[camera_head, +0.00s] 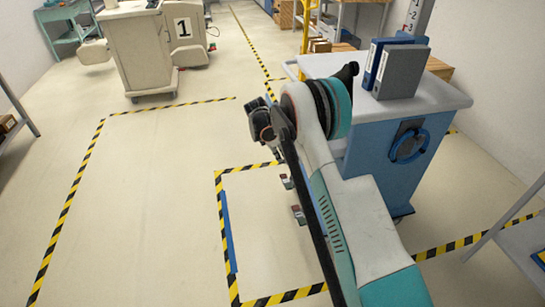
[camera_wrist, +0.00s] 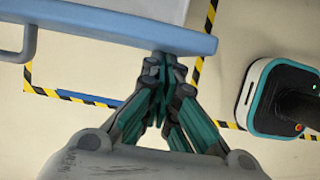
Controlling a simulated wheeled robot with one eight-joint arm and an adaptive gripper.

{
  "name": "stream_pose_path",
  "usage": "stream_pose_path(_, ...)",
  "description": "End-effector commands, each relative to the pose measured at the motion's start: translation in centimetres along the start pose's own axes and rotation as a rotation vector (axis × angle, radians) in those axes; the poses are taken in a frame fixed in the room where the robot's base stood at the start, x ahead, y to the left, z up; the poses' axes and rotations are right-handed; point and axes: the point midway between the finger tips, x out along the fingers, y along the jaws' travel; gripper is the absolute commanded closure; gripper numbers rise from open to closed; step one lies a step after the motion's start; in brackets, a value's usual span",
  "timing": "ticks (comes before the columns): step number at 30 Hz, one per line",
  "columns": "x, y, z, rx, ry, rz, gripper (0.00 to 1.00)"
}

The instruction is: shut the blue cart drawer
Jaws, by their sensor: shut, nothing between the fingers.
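The blue cart (camera_head: 376,165) stands at the right in the head view, with a pale top. In the wrist view a long blue panel (camera_wrist: 110,25) with a bar handle (camera_wrist: 20,45) at its left crosses the top; it looks like the drawer front, with a pale grey surface behind it. My gripper (camera_wrist: 160,62) is shut and empty, its fingertips at the panel's near edge; I cannot tell whether they touch. In the head view my arm covers the cart's left side, so the drawer is hidden there.
Blue and grey binders (camera_head: 400,70) stand on the cart top. A cream cart (camera_head: 137,50) marked 1 stands at the back left. A grey shelf (camera_head: 525,245) is at the lower right. Open floor (camera_head: 150,200) lies to the left, with striped tape.

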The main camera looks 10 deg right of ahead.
Motion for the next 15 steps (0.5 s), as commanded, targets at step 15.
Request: stream_pose_path(15, 4.1, 0.0, 10.3, 0.002, -0.001, -0.001, 1.00)
